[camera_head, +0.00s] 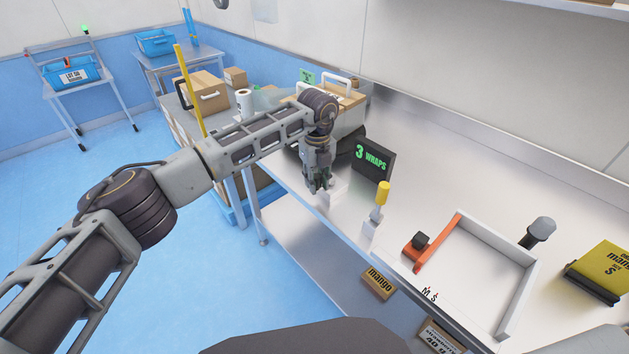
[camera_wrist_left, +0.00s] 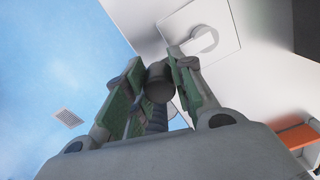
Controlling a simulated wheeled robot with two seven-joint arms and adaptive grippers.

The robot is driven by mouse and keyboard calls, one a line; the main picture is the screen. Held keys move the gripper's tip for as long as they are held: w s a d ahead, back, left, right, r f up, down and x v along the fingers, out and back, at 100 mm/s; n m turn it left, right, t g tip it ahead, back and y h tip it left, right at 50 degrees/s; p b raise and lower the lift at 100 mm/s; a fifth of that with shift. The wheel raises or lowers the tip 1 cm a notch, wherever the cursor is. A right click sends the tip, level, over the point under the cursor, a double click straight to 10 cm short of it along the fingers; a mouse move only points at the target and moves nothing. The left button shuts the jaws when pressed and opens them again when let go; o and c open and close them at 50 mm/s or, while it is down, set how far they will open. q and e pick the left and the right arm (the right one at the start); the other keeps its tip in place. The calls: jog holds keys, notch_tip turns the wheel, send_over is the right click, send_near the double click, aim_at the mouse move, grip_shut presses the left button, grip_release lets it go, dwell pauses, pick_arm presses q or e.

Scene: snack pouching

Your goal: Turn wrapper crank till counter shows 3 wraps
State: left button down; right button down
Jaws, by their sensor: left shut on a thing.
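The black counter (camera_head: 372,159) stands on the steel bench in the head view and reads "3 WRAPS" in green. My left gripper (camera_head: 319,188) points down at the bench's front edge, just left of the counter. In the left wrist view its green-padded fingers (camera_wrist_left: 155,85) are shut on a dark round knob (camera_wrist_left: 160,84), which appears to be the crank's handle. In the head view the knob and most of the wrapper are hidden by my gripper and arm. My right gripper is not in view.
A carton (camera_head: 203,93) and a paper roll (camera_head: 244,103) stand behind my arm. The bench's back right is clear.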

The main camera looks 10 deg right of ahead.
pick_arm(q)
jog(key=c, duration=1.2)
grip_release()
jog(key=shift+r, duration=6)
